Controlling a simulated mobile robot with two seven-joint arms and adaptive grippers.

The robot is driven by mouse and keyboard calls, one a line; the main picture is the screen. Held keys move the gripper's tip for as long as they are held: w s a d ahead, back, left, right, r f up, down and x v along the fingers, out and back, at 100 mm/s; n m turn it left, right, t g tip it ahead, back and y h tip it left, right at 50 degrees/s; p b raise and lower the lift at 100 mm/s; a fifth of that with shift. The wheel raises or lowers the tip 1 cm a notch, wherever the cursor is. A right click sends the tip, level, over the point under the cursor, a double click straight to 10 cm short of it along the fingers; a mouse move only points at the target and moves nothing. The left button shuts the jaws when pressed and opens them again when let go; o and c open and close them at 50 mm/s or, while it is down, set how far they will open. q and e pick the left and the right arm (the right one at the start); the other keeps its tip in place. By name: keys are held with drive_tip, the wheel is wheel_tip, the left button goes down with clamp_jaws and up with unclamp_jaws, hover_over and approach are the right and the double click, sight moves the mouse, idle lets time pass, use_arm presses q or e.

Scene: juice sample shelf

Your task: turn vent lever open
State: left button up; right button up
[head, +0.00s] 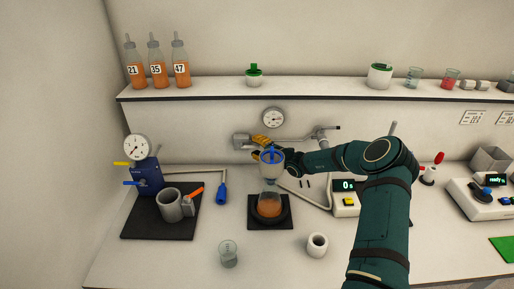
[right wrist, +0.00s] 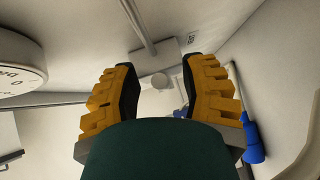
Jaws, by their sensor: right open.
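My right gripper (head: 254,147) is open, its yellow fingers just above and behind the blue-rimmed funnel (head: 271,168), near the wall pipe. In the right wrist view my right gripper (right wrist: 158,80) has nothing between its fingers; a grey round knob on a pale block (right wrist: 160,82) shows beyond the gap. No lever is labelled as the vent. A blue lever (head: 133,183) and a yellow lever (head: 121,163) stick out of the blue gauge unit (head: 146,177) at the left. A grey fitting (head: 240,142) sits on the wall pipe, partly behind the fingers. My left gripper is out of view.
A flask of orange juice (head: 269,205) stands under the funnel on a dark base. A round gauge (head: 273,117) is on the wall. A beaker (head: 228,254) and a white cup (head: 317,245) stand in front.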

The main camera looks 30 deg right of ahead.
clamp_jaws()
drive_tip(key=shift+r, duration=0.15)
